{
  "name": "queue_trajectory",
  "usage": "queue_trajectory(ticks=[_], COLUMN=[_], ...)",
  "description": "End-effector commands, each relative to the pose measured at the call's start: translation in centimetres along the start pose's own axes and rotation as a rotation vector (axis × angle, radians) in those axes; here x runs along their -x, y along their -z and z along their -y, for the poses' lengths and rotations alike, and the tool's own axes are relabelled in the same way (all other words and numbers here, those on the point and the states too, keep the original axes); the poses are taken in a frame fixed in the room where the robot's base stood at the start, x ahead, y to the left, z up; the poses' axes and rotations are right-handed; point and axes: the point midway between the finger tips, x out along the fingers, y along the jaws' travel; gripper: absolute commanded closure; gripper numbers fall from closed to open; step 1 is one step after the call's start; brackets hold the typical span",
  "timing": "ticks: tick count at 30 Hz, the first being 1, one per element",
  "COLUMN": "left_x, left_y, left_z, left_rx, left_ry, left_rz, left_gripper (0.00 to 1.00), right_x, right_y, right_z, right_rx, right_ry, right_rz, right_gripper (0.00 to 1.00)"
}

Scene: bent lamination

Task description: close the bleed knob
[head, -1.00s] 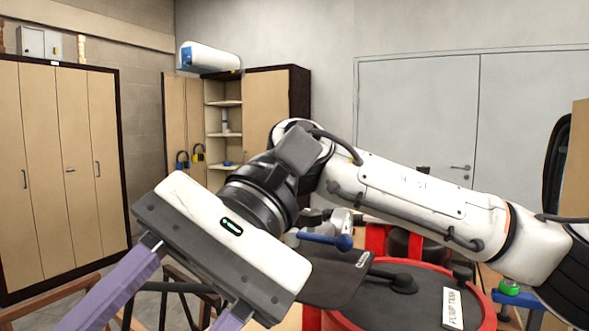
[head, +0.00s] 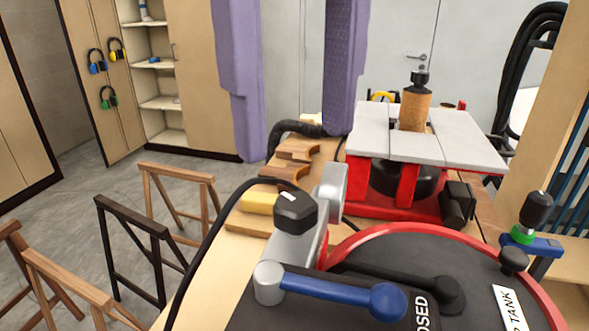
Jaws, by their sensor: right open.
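A black faceted knob (head: 295,212) with a white mark on top sits on a silver valve fitting (head: 303,250); I take it for the bleed knob. A blue lever (head: 330,291) with a ball end lies across the front of the fitting, over a dark plate partly reading "OSED". My right gripper (head: 295,143) shows as two purple fingers hanging from the top edge, wide apart and empty. Its tips are above the knob in the picture, apart from it. Its body is out of frame. My left gripper is not in view.
A black, red-rimmed tank lid (head: 450,262) carries a "TANK" label. A red machine with a grey table (head: 420,148) stands behind, and a black knob with a green collar (head: 535,212) at right. Wooden blocks (head: 290,160) lie on the bench. Wooden trestles (head: 180,195) stand at left.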

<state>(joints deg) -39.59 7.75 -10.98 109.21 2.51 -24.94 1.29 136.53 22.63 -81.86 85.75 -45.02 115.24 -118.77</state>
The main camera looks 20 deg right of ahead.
Motion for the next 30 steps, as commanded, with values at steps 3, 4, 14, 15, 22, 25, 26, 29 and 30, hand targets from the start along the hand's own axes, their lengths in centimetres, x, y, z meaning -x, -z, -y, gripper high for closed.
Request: queue_trajectory(ticks=[3, 4, 14, 15, 22, 25, 26, 29, 30], left_x=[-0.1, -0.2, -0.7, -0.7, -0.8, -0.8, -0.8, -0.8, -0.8], left_y=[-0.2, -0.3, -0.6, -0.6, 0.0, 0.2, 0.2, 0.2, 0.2], left_z=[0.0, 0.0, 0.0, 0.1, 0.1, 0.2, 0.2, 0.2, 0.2], left_rx=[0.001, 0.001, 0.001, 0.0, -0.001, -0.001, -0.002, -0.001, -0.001], left_ry=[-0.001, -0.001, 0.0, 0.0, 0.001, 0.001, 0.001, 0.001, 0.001], left_rz=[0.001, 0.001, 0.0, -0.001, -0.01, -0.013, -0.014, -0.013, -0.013], left_gripper=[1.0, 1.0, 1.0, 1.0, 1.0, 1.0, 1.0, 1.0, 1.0], right_x=[-2.2, -2.8, -6.1, -6.2, -6.3, -6.3, -6.2, -6.2, -6.2], right_y=[0.0, 0.0, 0.0, 0.0, 0.0, 0.0, 0.0, 0.0, 0.0], right_z=[0.0, 0.0, 0.0, 0.0, 0.0, 0.0, 0.0, 0.0, 0.0], right_rx=[0.003, 0.002, -0.003, -0.003, -0.003, -0.003, -0.003, -0.002, -0.002], right_ry=[0.004, 0.003, 0.003, 0.003, 0.003, 0.003, 0.003, 0.003, 0.003], right_rz=[0.004, 0.003, -0.003, -0.003, -0.003, -0.003, -0.003, -0.003, -0.003], right_gripper=[0.55, 0.55, 0.55, 0.55, 0.55, 0.65, 0.7, 0.87, 0.94])
